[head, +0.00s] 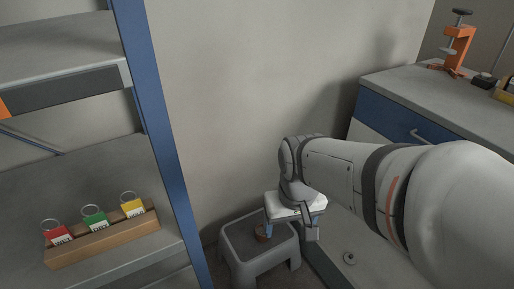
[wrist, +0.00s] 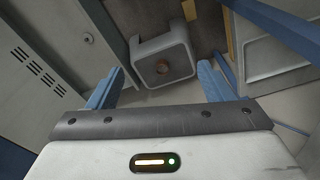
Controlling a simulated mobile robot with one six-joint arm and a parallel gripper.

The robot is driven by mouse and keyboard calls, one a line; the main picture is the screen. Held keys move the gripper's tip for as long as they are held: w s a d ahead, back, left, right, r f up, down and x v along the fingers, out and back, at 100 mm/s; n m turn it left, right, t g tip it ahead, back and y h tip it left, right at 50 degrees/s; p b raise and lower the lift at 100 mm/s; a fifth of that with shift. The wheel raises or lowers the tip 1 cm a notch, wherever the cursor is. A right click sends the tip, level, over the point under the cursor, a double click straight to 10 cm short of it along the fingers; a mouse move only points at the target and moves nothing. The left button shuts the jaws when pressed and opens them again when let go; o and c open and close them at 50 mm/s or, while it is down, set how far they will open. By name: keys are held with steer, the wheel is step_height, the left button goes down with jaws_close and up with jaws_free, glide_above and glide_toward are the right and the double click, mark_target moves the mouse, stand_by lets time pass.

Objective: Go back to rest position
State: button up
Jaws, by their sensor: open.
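My gripper (wrist: 160,88) is open in the wrist view, its two blue fingers wide apart with nothing between them. In the head view my gripper (head: 290,232) hangs low at the end of my arm, above and in front of a grey step stool (head: 247,254).
A shelf rack with a blue post (head: 160,130) stands at left, its wooden holder (head: 105,238) bearing red, green and yellow key tags. At right, a cabinet (head: 430,98) carries an orange clamp (head: 457,50). Bare wall (head: 250,90) lies between.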

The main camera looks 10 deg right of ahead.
step_height(320, 180, up, 30)
steer(key=t+p, duration=0.1)
steer(key=p, duration=2.6)
steer(key=shift+s+r, duration=0.15)
steer(key=shift+r, duration=0.05)
steer(key=shift+d, duration=0.1)
steer(key=shift+c, duration=0.4)
